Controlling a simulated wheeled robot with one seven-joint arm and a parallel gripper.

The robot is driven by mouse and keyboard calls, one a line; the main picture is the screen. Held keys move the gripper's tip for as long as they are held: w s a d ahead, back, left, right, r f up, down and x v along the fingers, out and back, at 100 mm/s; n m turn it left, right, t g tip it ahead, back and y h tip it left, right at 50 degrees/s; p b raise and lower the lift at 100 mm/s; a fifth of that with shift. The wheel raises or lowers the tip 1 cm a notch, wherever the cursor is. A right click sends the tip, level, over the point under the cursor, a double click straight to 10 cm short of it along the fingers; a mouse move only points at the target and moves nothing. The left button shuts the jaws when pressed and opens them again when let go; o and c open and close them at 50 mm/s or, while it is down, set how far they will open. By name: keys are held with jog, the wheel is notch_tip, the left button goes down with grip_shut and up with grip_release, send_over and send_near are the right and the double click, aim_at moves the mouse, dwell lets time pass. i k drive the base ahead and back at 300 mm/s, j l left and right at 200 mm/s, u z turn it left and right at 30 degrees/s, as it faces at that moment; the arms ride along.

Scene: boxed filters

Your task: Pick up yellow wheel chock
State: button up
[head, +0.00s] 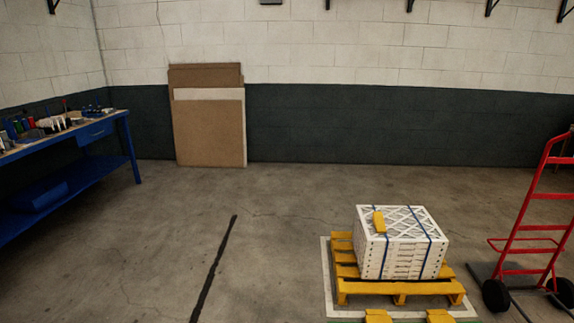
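A small yellow block (379,222), which looks like a wheel chock, lies on the top left part of a stack of white boxed filters (405,258). The stack is bound with dark blue straps and stands on a yellow pallet (402,289). Two more yellow pieces show at the bottom edge in front of the pallet, one on the left (377,316) and one on the right (439,316). They are cut off by the frame, so I cannot tell what they are. My gripper is not in view.
A red hand truck (527,240) with black wheels stands right of the pallet. A blue workbench (85,135) with tools is at the left. Brown and white panels (210,130) lean on the back wall. The concrete floor (290,220) left of the pallet is clear.

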aim_at(378, 220)
jog(key=i+u, duration=0.35)
jog(key=i, duration=1.4)
jog(key=i+j+z, duration=0.1)
jog(key=i+z, duration=0.15)
jog(key=i, duration=0.25)
jog(key=i+j+z, duration=0.25)
jog(key=i, duration=0.2)
jog(key=i+j+z, duration=0.25)
jog(key=i, duration=0.2)
jog(key=i+j+z, duration=0.25)
jog(key=i, duration=0.2)
jog(key=i+j+z, duration=0.55)
jog(key=z, duration=0.15)
jog(key=i+j+z, duration=0.15)
jog(key=j+z, duration=0.15)
jog(key=j, duration=0.2)
jog(key=i+j+z, duration=0.15)
jog(key=j+z, duration=0.2)
jog(key=j, duration=0.1)
